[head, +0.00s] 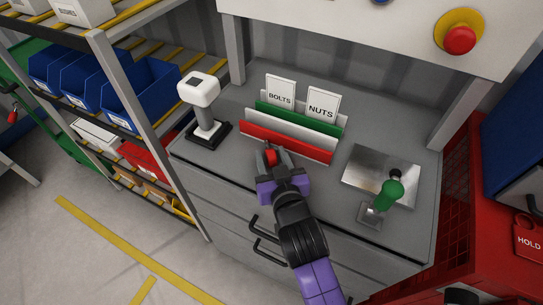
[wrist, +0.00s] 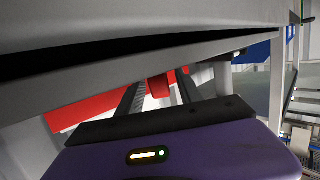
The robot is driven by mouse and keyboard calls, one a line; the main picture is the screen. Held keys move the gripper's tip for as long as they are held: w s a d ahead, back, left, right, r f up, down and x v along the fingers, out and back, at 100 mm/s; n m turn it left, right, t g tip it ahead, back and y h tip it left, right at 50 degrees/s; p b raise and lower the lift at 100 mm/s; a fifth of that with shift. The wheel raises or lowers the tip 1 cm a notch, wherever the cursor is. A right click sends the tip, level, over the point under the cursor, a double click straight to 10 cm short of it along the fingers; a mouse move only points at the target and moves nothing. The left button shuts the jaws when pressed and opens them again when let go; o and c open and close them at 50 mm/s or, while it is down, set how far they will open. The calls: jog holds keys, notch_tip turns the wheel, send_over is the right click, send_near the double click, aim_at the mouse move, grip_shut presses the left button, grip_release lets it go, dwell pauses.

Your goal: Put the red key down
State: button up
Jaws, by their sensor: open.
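The red key (head: 271,156) is a small red piece at the tips of my gripper (head: 272,160), over the grey worktop in front of the red divider. In the wrist view a red piece, which looks like the key (wrist: 157,87), shows between the two dark fingers of my gripper (wrist: 158,92). The fingers are apart. I cannot tell whether the key rests on the worktop, and its lower part is hidden.
The red divider (head: 288,142) of the BOLTS and NUTS rack stands just behind. A green-handled piece (head: 390,192) and a metal plate (head: 357,170) are right. The worktop (head: 225,158) is clear left of my gripper.

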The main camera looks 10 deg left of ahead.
jog(key=shift+r, duration=0.1)
jog(key=shift+s+r, duration=0.1)
jog(key=shift+r, duration=0.05)
jog(key=v, duration=1)
jog(key=shift+s+d, duration=0.15)
jog(key=shift+s, duration=0.05)
jog(key=shift+s+d+r, duration=0.15)
jog(key=shift+s+d, duration=0.05)
jog(key=shift+s, duration=0.45)
